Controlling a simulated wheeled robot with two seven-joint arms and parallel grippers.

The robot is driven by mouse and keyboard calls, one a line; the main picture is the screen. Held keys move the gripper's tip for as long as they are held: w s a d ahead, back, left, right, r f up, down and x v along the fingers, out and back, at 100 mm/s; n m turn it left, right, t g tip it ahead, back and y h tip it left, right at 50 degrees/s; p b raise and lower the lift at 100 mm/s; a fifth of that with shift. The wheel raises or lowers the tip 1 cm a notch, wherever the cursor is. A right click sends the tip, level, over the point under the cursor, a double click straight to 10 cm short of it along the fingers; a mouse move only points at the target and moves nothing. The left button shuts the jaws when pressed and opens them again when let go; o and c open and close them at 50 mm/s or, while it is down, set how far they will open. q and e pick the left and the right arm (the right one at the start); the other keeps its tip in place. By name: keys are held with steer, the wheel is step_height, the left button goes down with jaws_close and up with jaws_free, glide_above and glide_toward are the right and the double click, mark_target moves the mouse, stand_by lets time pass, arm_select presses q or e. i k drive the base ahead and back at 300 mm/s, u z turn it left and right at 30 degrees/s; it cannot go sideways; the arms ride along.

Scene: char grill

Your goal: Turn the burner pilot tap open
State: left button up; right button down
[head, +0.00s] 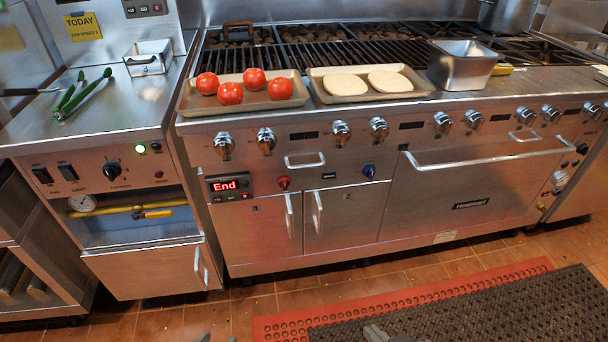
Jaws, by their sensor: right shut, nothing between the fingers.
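A yellow gas pipe (115,210) runs across a recess low in the left cabinet, with a round gauge (82,204) at its left end. A yellow-handled tap (157,213) sits at its right part, its handle lying roughly along the pipe. This looks like the pilot tap, but no label is readable. My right gripper (376,333) shows at the bottom edge, shut and empty, far below and right of the tap, touching nothing visible. Only small grey tips at the bottom edge show of my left gripper (205,338), below the tap and apart from it; its jaw state is unclear.
The left panel has a black knob (112,170) and a lit green lamp (140,148). The grill front carries several knobs, a red knob (283,183), a blue knob (369,171) and door handles. Tomatoes and patties lie on trays above. A dark mat (470,310) covers the floor.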

mark_target(370, 171)
steer(key=k, duration=0.5)
steer(key=z, duration=0.95)
steer(key=i, duration=0.8)
steer(key=u, duration=1.65)
